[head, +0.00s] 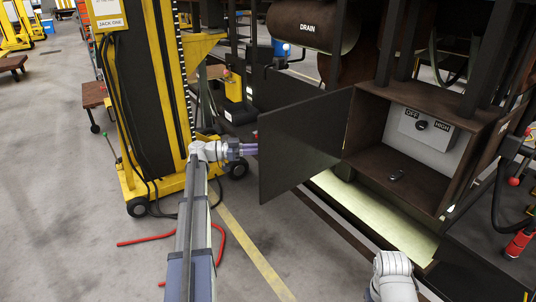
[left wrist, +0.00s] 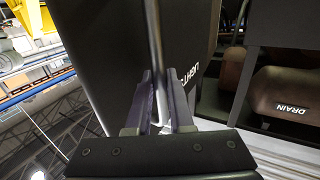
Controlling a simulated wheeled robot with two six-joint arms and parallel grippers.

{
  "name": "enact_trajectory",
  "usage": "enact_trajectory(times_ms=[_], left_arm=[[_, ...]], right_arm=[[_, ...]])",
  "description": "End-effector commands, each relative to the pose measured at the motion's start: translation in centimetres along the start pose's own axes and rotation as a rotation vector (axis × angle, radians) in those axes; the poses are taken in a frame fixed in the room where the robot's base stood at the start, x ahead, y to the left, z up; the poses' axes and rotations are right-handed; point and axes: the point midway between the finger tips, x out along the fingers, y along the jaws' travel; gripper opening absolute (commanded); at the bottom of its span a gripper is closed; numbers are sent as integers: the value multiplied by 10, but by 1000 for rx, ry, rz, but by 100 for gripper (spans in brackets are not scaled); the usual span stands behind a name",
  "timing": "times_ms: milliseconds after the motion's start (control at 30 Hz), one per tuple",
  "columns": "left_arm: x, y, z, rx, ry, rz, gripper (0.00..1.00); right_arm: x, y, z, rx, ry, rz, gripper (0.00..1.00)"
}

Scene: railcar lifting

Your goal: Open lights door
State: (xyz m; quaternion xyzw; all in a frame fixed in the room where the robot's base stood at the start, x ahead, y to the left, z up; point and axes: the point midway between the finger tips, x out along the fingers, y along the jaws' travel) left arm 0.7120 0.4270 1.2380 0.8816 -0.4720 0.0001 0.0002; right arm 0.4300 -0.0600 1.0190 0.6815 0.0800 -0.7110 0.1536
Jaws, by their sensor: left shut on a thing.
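The lights door (head: 305,143) is a dark flat panel. In the head view it stands swung out to the left of its box (head: 455,190), whose inside is exposed. A grey switch panel (head: 418,143) inside has a knob between OFF and HIGH. My left gripper (head: 252,148) is at the door's far outer side, its tips partly hidden by the panel. In the left wrist view the gripper (left wrist: 161,95) is shut on a thin door handle (left wrist: 155,35). The door's outer face (left wrist: 115,50) shows partly covered lettering. My right gripper is out of view.
A small dark object (head: 397,175) lies on the box floor. A yellow jack (head: 150,100) stands close left of my left arm, with red hose (head: 145,240) on the floor. A brown DRAIN tank (head: 312,28) is above and behind the door. Open floor lies at left.

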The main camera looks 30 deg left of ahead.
Motion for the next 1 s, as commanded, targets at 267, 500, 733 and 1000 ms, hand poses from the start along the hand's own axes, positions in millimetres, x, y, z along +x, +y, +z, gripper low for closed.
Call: enact_trajectory(times_ms=[267, 500, 733, 1000], left_arm=[[-3, -9, 0, 0, 0, -1, 0], [-3, -9, 0, 0, 0, -1, 0], [-3, -8, 0, 0, 0, -1, 39], [-3, -8, 0, 0, 0, -1, 50]], right_arm=[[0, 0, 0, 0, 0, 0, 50], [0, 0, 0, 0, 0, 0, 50], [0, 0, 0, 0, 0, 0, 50], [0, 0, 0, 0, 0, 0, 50]])
